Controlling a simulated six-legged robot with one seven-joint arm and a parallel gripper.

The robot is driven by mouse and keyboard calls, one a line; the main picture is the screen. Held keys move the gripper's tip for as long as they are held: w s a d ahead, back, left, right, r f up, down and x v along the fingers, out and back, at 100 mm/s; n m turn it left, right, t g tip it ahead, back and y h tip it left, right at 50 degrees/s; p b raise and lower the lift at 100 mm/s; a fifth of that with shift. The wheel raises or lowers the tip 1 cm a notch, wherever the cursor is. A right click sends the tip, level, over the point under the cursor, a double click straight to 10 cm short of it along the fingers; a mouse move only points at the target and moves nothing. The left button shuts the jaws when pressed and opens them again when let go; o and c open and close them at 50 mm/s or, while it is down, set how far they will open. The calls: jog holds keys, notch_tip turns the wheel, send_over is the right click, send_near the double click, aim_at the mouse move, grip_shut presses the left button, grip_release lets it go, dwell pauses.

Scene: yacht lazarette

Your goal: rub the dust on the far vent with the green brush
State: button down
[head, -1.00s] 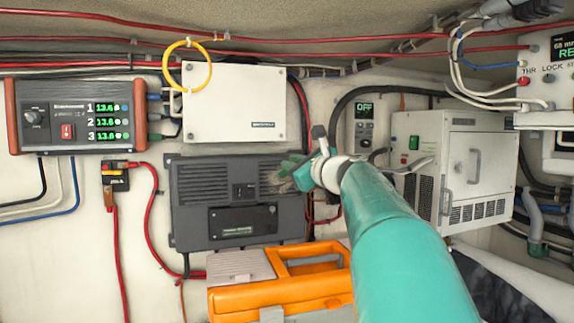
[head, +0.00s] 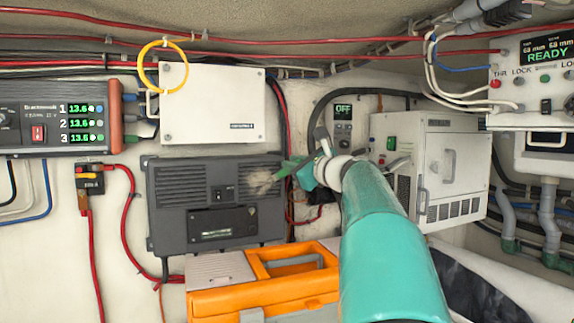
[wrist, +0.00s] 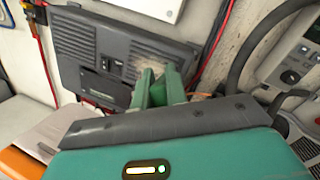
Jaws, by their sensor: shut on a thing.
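A dark grey wall box (head: 163,215) has two slatted vents. A pale tan dust patch (head: 259,182) lies on its right vent (head: 240,166); the left vent looks clean. My gripper (head: 303,172) is just right of the box and is shut on the green brush (head: 290,166), which points left towards the dusty vent. The brush appears apart from the dust in the head view. In the wrist view, my green fingers (wrist: 160,88) reach towards the dusty corner of the box (wrist: 88,38). The brush is hard to tell from the fingers there, and its bristles are unclear.
An orange toolbox (head: 215,303) stands below the box. A white cover panel (head: 212,104) with a yellow cable loop (head: 143,68) is above. Red and black cables run right of the box, near my gripper. A white vented unit (head: 437,165) stands further right.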

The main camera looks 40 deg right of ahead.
jog(key=shift+d, duration=0.3)
jog(key=shift+s+r, duration=0.1)
jog(key=shift+r, duration=0.45)
jog(key=w+a, duration=0.2)
jog(key=a, duration=0.6)
jog(key=shift+w+a, duration=0.25)
jog(key=shift+a, duration=0.15)
jog(key=s+a, duration=0.1)
jog(key=s, duration=0.5)
jog(key=shift+a, duration=0.2)
dwell(0.5)
jog(key=s, duration=0.2)
jog(key=shift+s+a, duration=0.35)
jog(key=shift+a, duration=0.05)
